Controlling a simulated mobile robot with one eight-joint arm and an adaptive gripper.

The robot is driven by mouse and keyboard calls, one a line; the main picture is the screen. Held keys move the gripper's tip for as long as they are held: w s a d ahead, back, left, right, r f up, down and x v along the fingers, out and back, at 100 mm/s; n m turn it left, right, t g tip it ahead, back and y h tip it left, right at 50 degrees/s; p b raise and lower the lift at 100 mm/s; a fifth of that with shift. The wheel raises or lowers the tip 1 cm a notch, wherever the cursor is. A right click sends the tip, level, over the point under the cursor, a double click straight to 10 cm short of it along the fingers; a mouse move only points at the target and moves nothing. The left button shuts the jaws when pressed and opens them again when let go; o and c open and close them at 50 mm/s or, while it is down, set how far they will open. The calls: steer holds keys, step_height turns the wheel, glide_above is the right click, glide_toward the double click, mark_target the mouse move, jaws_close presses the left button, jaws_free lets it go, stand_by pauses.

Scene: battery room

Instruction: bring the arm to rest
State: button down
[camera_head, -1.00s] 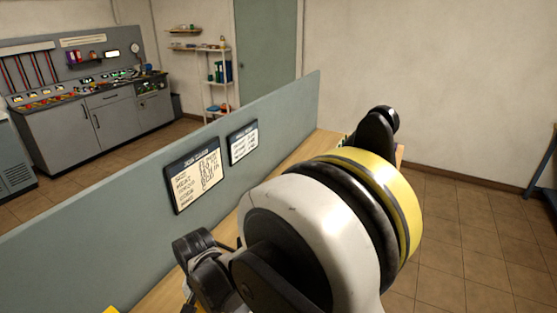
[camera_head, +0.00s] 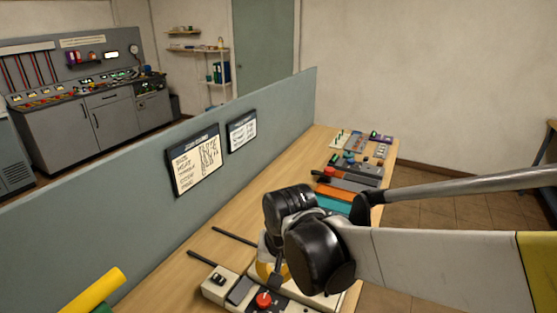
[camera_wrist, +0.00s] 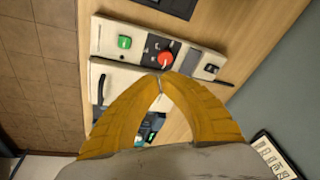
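My gripper (camera_wrist: 161,82) shows in the wrist view as two yellow fingers that curve inward and meet at their tips, with nothing visible held between them. In the head view only a bit of yellow finger (camera_head: 266,271) shows below my dark wrist, above the near part of the bench (camera_head: 165,285). A pale panel with a red knob (camera_head: 264,300) lies beneath it. The same red knob (camera_wrist: 165,58) appears just beyond the fingertips in the wrist view; whether they touch it cannot be told. My arm reaches in from the right of the head view.
A grey-green partition (camera_head: 90,225) with two signs runs along the bench. Several devices, including an orange one (camera_head: 334,193), line the bench's far part. A yellow cylinder (camera_head: 95,290) is at lower left. Open tiled floor (camera_head: 440,205) lies to the right.

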steer(key=s+d+t+b, duration=0.2)
steer(key=s+d, duration=0.3)
steer(key=d, duration=0.5)
steer(key=s+d+t+h+b, duration=0.1)
steer(key=s+d+b, duration=0.3)
steer(key=d, duration=0.5)
steer(key=shift+s+d+f+t, duration=0.2)
steer(key=shift+s+d+t, duration=0.2)
steer(key=shift+s+t, duration=0.25)
